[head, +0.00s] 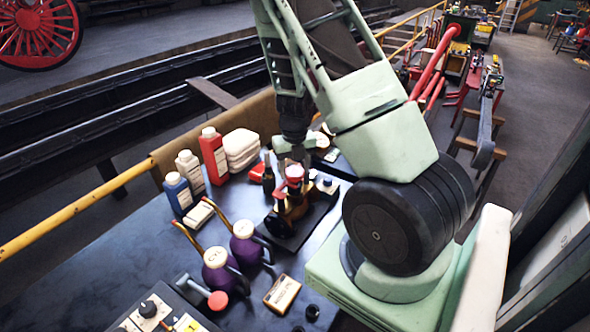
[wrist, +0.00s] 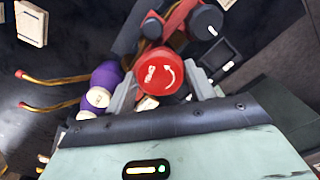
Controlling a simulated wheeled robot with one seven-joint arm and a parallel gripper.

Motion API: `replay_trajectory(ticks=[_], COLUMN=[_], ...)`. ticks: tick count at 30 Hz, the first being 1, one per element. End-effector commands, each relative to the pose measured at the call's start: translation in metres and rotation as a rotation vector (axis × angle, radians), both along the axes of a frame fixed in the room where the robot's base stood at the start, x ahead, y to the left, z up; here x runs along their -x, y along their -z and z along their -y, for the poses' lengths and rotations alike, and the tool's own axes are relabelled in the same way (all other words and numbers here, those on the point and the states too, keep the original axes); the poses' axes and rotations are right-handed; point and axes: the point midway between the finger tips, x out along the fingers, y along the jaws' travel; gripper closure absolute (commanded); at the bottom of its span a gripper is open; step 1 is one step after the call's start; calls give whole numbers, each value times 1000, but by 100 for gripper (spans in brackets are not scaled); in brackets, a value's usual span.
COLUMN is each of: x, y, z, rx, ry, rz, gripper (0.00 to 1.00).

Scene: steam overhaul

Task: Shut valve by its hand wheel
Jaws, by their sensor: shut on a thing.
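The valve (head: 289,204) stands on a dark base plate on the bench, in the middle of the head view. Its red hand wheel (head: 294,172) is on top. In the wrist view the red wheel (wrist: 160,72) shows a white curved arrow and a small white mark. My gripper (wrist: 162,82) has one grey finger on each side of the wheel and is shut on it. In the head view my gripper (head: 292,158) comes down on the wheel from above. The valve body is mostly hidden under the wheel in the wrist view.
Two purple oil cans (head: 246,243) with long spouts stand left of the valve. A red bottle (head: 214,156), a blue bottle (head: 178,192) and a stack of white cloths (head: 241,149) stand behind them. A small box (head: 282,294) lies in front. Bare bench (head: 130,255) shows at left.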

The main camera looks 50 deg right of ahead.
Motion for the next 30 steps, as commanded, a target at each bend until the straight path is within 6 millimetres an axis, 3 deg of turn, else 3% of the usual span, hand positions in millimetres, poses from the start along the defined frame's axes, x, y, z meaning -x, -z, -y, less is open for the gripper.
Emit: replay_trajectory(ticks=[16, 30], x=[-1, 0], y=[-2, -4], z=[1, 1], rx=[2, 2], ry=[100, 429], rz=[1, 0], gripper=[72, 72])
